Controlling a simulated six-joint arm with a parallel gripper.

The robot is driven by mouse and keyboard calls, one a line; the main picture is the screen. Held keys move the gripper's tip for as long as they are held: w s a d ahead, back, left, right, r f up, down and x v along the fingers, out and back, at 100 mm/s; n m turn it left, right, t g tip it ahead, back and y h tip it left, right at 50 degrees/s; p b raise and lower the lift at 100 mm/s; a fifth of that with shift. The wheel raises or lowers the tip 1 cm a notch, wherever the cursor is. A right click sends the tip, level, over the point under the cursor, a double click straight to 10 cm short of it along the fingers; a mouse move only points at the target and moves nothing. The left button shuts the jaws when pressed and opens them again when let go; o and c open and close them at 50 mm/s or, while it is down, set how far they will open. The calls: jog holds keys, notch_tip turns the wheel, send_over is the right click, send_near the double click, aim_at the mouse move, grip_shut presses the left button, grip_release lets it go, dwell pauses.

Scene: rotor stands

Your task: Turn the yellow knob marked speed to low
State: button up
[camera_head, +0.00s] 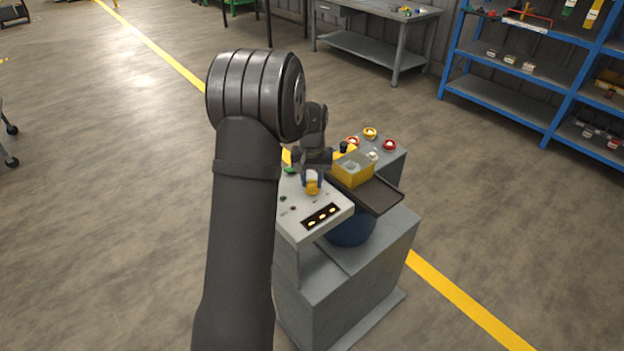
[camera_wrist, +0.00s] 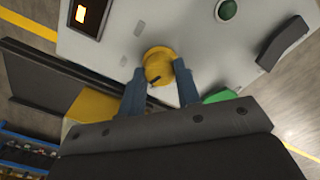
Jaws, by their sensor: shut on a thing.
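The yellow knob (camera_wrist: 158,62) sits on the pale control panel (camera_wrist: 190,25). It has a dark pointer mark at its edge nearest my gripper in the wrist view. The small labels beside it are too blurred to read. My gripper (camera_wrist: 160,84) has its blue fingers on either side of the knob, shut on it. My arm hides part of the panel's left side there.
A green button (camera_wrist: 228,10) and a black handle (camera_wrist: 284,43) are on the panel. A lit display (camera_head: 321,216) is at its front edge. A yellow box (camera_head: 353,174) on a dark tray (camera_head: 378,198) stands right of the gripper, with several red and yellow knobs behind.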

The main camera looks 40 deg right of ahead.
aim_at(312, 182)
jog(key=m, duration=0.7)
dwell(0.6)
jog(key=shift+r, duration=0.1)
jog(key=o, duration=1)
notch_tip(312, 182, up, 17)
jog(key=shift+r, duration=0.2)
jog(key=shift+f, duration=0.1)
notch_tip(312, 182, down, 17)
jog(key=shift+f, duration=0.2)
dwell(0.5)
